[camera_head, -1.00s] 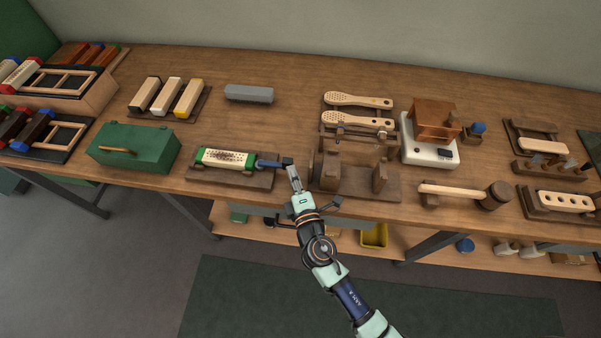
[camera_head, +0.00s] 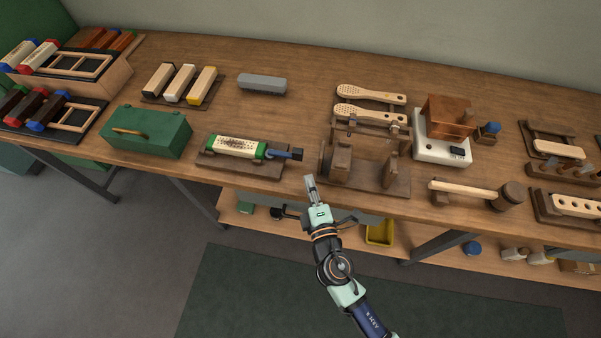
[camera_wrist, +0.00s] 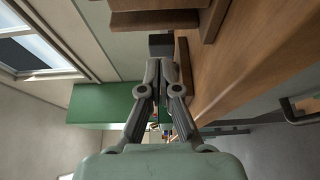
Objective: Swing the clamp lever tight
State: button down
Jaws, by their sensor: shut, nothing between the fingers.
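A clamp fixture (camera_head: 212,161) on the bench holds a pale, dotted brush block (camera_head: 235,147) with green ends. The dark blue clamp lever (camera_head: 285,153) sticks out to the right from the block's right end, close to the bench's front edge. My gripper (camera_head: 309,180) is just in front of and below the lever's free end, with a small gap showing in the head view. Its fingers are together and empty. In the wrist view my gripper (camera_wrist: 164,68) has its fingers shut; a dark grey block beyond the tips cannot be told for sure.
A wooden stand with uprights (camera_head: 375,182) stands close to the right of my gripper. A green box (camera_head: 146,133) is left of the fixture. A mallet (camera_head: 480,192) lies further right. Bare bench lies behind the fixture, near a grey block (camera_head: 262,84).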

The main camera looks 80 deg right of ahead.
jog(key=s, duration=0.7)
jog(key=shift+a+r, duration=0.15)
jog(key=shift+a, duration=0.2)
jog(key=shift+w, duration=0.1)
